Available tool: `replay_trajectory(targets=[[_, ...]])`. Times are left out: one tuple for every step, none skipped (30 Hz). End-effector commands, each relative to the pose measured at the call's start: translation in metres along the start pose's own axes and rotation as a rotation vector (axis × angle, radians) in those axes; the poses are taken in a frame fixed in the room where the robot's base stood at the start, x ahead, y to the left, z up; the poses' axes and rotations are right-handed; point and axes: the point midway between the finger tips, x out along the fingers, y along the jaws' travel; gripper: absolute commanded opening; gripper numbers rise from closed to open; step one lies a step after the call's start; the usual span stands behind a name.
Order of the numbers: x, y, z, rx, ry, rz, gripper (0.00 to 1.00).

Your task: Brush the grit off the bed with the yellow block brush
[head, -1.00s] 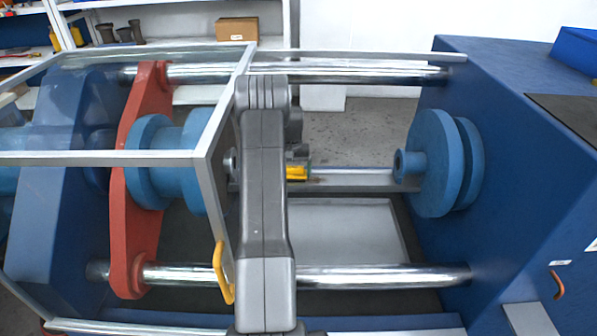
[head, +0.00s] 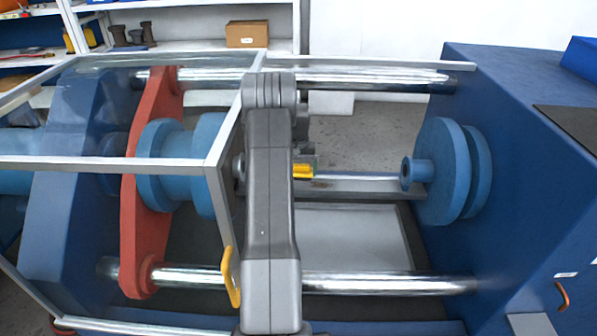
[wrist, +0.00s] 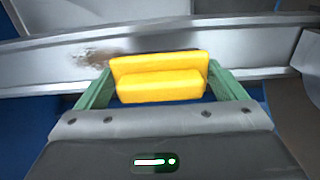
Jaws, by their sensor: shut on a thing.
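The yellow block brush (wrist: 160,77) is held between the green fingers of my gripper (wrist: 162,88) in the wrist view. In the head view the brush (head: 303,171) shows just right of my arm, which hides most of the gripper. The bed (wrist: 250,45) is a grey metal rail crossing the wrist view; in the head view it (head: 370,188) runs toward the blue flange. A brownish patch of grit (wrist: 95,58) lies on the bed, left of the brush. I cannot tell whether the brush touches the bed.
Polished bars run above (head: 380,78) and below (head: 390,284) the bed in the head view. A blue flange (head: 445,172) stands at right. A clear guard frame with a yellow handle (head: 231,277) and a red plate (head: 145,200) stand left of my arm.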

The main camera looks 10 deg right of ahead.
Motion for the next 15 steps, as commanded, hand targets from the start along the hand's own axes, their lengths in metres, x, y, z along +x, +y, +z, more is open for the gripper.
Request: replay_trajectory(targets=[[-0.007, 0.000, 0.000, 0.000, 0.001, 0.000, 0.72], [-0.010, 0.000, 0.000, 0.000, 0.001, 0.000, 0.72], [-0.013, 0.000, 0.000, 0.000, 0.001, 0.000, 0.72], [-0.015, 0.000, 0.000, 0.000, 0.001, 0.000, 0.72], [-0.018, 0.000, 0.000, 0.000, 0.001, 0.000, 0.72], [-0.021, 0.000, 0.000, 0.000, 0.001, 0.000, 0.72], [-0.024, 0.000, 0.000, 0.000, 0.001, 0.000, 0.72], [-0.026, 0.000, 0.000, 0.000, 0.002, 0.000, 0.72], [-0.029, 0.000, 0.000, 0.000, 0.002, 0.000, 0.72], [-0.032, 0.000, 0.000, 0.000, 0.002, 0.000, 0.72], [-0.034, 0.000, 0.000, 0.000, 0.002, 0.000, 0.72], [-0.037, 0.000, 0.000, 0.000, 0.002, 0.000, 0.72], [-0.040, 0.000, 0.000, 0.000, 0.002, 0.000, 0.72], [-0.042, 0.000, 0.000, 0.000, 0.002, 0.000, 0.72], [-0.045, 0.000, 0.000, 0.000, 0.001, 0.000, 0.72]])
